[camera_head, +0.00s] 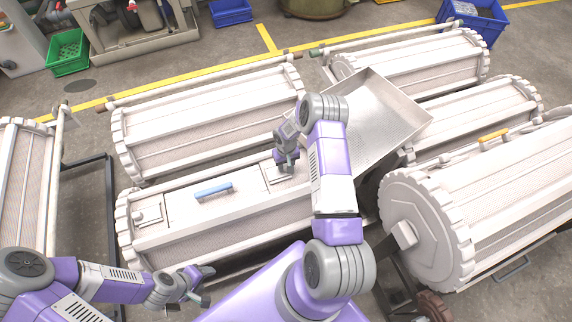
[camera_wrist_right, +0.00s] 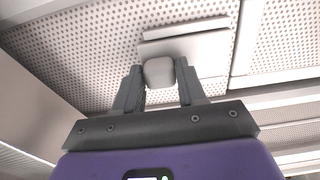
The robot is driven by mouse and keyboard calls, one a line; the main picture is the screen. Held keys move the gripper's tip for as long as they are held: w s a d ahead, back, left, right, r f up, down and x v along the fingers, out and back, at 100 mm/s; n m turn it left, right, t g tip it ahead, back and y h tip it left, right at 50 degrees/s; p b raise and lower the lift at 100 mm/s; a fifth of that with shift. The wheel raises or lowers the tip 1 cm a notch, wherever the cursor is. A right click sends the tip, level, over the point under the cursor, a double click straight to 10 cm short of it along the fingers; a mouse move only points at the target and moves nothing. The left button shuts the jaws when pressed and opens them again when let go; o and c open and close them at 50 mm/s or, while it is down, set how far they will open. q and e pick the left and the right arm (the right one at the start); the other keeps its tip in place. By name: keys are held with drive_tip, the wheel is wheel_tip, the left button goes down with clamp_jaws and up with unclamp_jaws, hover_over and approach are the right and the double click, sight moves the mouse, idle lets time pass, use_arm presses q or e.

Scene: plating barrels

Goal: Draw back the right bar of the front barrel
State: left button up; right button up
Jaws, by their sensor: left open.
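The front barrel (camera_head: 235,222) is a pale perforated drum with a blue handle (camera_head: 213,189) on its lid. Its right bar (camera_head: 272,178) is a flat plate near the lid's right end; in the right wrist view the plate (camera_wrist_right: 200,48) carries a grey knob (camera_wrist_right: 158,72). My right gripper (camera_head: 287,165) is over that end, its fingers (camera_wrist_right: 160,82) on both sides of the knob and apparently shut on it. The left bar (camera_head: 150,213) sits at the lid's left end. My left gripper (camera_head: 195,282) is open and empty, below and in front of the barrel.
Other barrels stand behind (camera_head: 210,115) and to the right (camera_head: 500,200), one with a yellow handle (camera_head: 494,135). A metal tray (camera_head: 380,115) lies tilted right of my right forearm. Green (camera_head: 68,52) and blue (camera_head: 470,20) crates stand far back.

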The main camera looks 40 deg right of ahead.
clamp_jaws()
drive_tip(key=shift+s+d+f+b, duration=0.1)
drive_tip(key=shift+s+d+b, duration=0.1)
drive_tip(key=shift+d+b, duration=0.25)
drive_tip(key=o, duration=0.6)
unclamp_jaws()
drive_tip(key=shift+s, duration=0.1)
wheel_tip(320, 180, up, 8)
drive_tip(key=shift+f+p, duration=0.1)
drive_tip(key=shift+p, duration=1.1)
